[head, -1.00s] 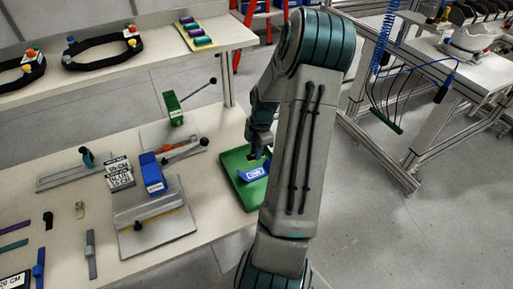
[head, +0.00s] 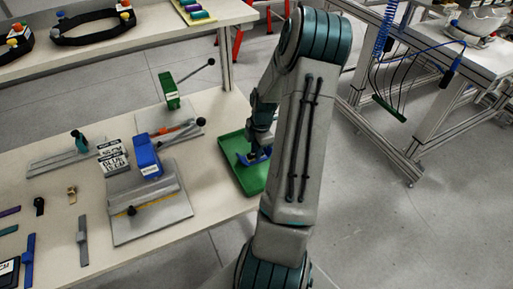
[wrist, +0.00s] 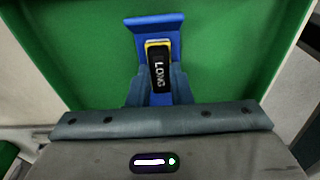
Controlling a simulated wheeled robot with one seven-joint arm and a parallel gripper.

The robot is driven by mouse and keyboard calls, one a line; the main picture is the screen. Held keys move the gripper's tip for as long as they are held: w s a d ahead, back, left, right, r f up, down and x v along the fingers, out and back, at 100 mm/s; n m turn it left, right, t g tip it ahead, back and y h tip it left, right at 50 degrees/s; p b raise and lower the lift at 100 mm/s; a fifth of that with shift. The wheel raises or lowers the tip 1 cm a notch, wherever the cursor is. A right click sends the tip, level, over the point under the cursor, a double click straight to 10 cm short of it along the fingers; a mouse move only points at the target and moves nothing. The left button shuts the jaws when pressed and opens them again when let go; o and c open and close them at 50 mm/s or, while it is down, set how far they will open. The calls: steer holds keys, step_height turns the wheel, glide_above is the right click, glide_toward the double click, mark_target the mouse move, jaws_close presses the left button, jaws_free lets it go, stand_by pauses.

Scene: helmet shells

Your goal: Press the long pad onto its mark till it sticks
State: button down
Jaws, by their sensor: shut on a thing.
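The long pad (wrist: 160,68) is a black piece with a yellow edge and the word LONG, seen in the wrist view. My gripper (wrist: 160,82) is shut on it, one finger on each side. A blue piece (wrist: 156,22) shows behind and below the pad inside the green tray (wrist: 85,60). I cannot tell whether the pad touches the blue piece, and the mark under it is hidden. In the head view my gripper (head: 258,150) is low over the green tray (head: 228,155), at the blue piece (head: 243,160), partly behind my arm.
Left of the tray stand a grey plate fixture (head: 150,212) with a blue block (head: 146,155) and a green press with a lever (head: 170,90). Labelled cards (head: 114,157) and several straps lie further left. The table's right edge is close to the tray.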

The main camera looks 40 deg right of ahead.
steer(key=shift+f, duration=0.4)
stand_by(1.2)
steer(key=c, duration=1.2)
jaws_free()
steer(key=shift+c, duration=0.2)
step_height(320, 180, up, 14)
steer(key=d, duration=0.1)
steer(key=shift+s+d+f+b, duration=0.2)
steer(key=shift+d+b, duration=0.1)
steer(key=shift+b, duration=0.15)
